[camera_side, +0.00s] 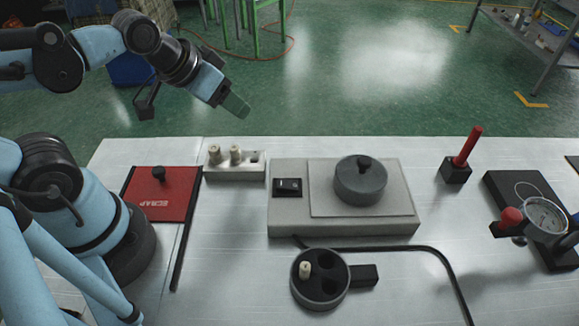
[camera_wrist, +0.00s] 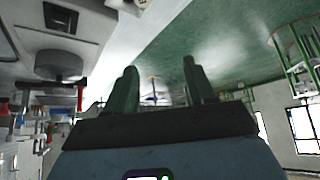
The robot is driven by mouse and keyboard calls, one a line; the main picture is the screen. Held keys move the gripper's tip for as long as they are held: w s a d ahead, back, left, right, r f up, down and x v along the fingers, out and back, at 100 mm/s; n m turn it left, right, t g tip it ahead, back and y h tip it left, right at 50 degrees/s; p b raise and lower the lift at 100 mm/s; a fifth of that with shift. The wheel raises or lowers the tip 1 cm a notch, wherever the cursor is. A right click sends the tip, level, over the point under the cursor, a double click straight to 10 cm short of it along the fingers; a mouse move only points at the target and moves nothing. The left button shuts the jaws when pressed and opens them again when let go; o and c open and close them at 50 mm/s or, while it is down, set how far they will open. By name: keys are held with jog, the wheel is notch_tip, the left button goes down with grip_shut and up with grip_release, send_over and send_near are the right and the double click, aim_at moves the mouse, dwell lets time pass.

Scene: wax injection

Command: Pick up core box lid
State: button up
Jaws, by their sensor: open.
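A round dark-grey lid-like piece with a black knob (camera_side: 361,182) sits on the plate of a light-grey heater unit (camera_side: 290,222) in the side view. I take it for the core box lid, though no label shows this. A similar round grey shape (camera_wrist: 62,66) appears at the left of the wrist view. My gripper (camera_side: 235,106) is in the air beyond the table's back edge, well up and left of the lid. In the wrist view its two green fingers (camera_wrist: 160,84) stand apart with nothing between them.
A round grey pot (camera_side: 318,298) with a side handle holds a white peg at the front. A red plate (camera_side: 160,208) with a black knob, a peg holder (camera_side: 234,172), a red-handled tool (camera_side: 466,150) and a dial gauge (camera_side: 545,219) surround the heater. A black cable crosses the front right.

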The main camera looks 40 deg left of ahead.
jog(key=w+d+r+m+g+h, duration=0.1)
jog(key=w+d+r+m+g, duration=0.2)
jog(key=w+d+r+m, duration=0.45)
jog(key=m+g, duration=0.4)
jog(key=m, duration=0.2)
send_over(363, 159)
jog(key=shift+h, duration=0.3)
jog(key=f, duration=0.7)
jog(key=shift+w+a, duration=0.15)
jog(key=shift+a, duration=0.2)
jog(key=shift+t, duration=0.3)
jog(key=shift+d+f, duration=0.2)
jog(key=shift+f, duration=1.15)
jog(key=shift+d+f, duration=0.15)
jog(key=shift+f, duration=1.2)
grip_shut()
